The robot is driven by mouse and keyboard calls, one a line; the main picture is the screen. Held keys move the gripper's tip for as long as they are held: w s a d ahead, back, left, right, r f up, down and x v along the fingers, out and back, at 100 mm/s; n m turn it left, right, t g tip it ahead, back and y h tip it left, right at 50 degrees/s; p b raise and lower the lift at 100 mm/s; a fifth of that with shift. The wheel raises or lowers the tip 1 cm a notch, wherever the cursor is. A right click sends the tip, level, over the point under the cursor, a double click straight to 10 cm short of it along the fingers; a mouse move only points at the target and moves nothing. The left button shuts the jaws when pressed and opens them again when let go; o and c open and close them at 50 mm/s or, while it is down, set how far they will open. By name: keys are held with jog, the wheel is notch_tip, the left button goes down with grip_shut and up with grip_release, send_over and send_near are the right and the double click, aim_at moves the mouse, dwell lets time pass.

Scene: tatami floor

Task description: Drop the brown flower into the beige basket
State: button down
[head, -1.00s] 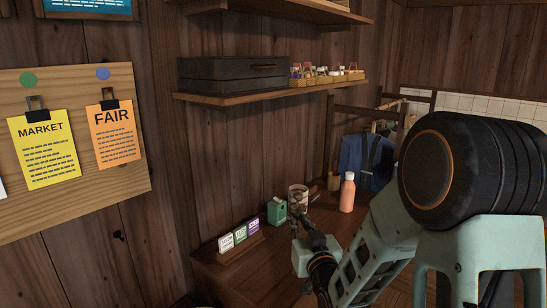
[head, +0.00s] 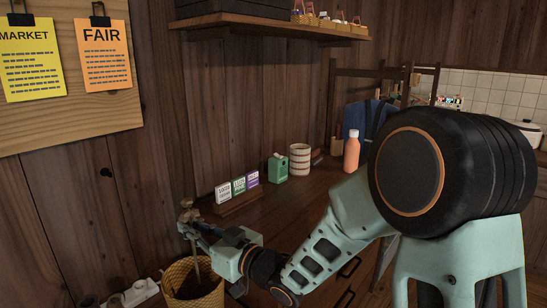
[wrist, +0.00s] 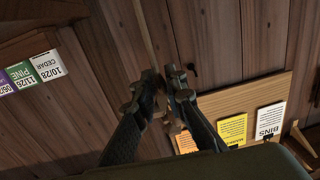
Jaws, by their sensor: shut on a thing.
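My gripper (head: 192,230) is shut on the brown flower (head: 187,206) at the lower left of the head view. The flower's thin stem hangs down from the fingers, and its lower end overlaps the mouth of the beige woven basket (head: 208,300). I cannot tell whether the stem tip is inside the rim. The basket is cut off by the bottom edge. In the wrist view my gripper (wrist: 161,90) pinches the pale stem (wrist: 147,35), with the brown bloom (wrist: 174,128) partly hidden behind the fingers. The basket does not show there.
A desk (head: 300,205) right of the basket holds a rack of small cards (head: 238,190), a green container (head: 277,169), a ribbed cup (head: 299,158) and an orange bottle (head: 351,153). A white object (head: 140,292) stands left of the basket. A plank wall is behind.

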notch_tip(320, 180, down, 7)
jog(key=b, duration=0.4)
jog(key=shift+f, duration=0.2)
jog(key=c, duration=1.9)
grip_release()
jog(key=shift+d, duration=0.1)
jog(key=v, duration=0.7)
jog(key=shift+s+d, duration=0.1)
jog(key=shift+s, duration=0.05)
